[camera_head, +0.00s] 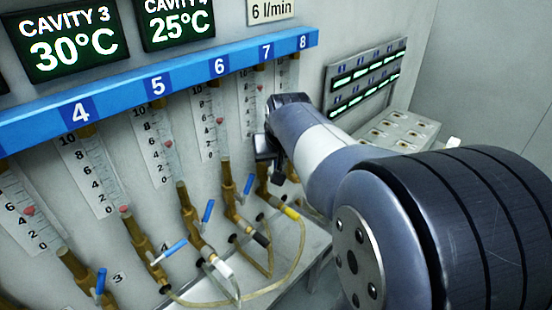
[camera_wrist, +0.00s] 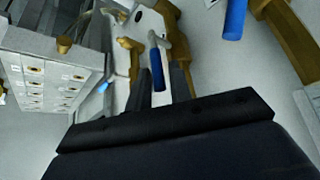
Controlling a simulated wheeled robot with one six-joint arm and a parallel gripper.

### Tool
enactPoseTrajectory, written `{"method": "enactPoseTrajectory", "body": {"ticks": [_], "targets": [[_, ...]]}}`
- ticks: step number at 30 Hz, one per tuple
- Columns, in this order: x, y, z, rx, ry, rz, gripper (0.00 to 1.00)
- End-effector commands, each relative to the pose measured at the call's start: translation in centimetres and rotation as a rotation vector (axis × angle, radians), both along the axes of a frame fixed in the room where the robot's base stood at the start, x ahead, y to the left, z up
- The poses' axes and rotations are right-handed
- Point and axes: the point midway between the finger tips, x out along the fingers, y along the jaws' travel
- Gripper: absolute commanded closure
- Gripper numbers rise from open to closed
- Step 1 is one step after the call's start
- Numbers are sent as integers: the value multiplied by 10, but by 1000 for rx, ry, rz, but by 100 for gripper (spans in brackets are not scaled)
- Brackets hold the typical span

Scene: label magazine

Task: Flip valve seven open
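Valve seven's brass body (camera_head: 262,178) stands below the meter under the number 7 label (camera_head: 266,52). My gripper (camera_head: 268,152) is in front of it and hides its handle in the head view. In the wrist view, a blue lever (camera_wrist: 157,68), which looks like valve seven's, lies between the two fingers of my gripper (camera_wrist: 162,78), nearer the left finger. The fingers are apart, with a gap visible beside the lever. I cannot tell whether the left finger touches it.
Neighbouring valve six has a blue lever (camera_head: 248,184), also close by in the wrist view (camera_wrist: 235,18). Valve five's lever (camera_head: 208,211) is farther left. A yellow hose (camera_head: 290,262) hangs below. A panel of switches (camera_head: 365,75) and a box (camera_head: 400,130) stand at right.

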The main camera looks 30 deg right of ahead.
Motion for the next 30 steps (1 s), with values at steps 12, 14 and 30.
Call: {"method": "enactPoseTrajectory", "body": {"ticks": [12, 14, 30], "targets": [[-36, 10, 62, -2, -7, 0, 80], [-42, 11, 70, -1, -6, 0, 80], [-54, 15, 90, 0, 0, 0, 80]]}}
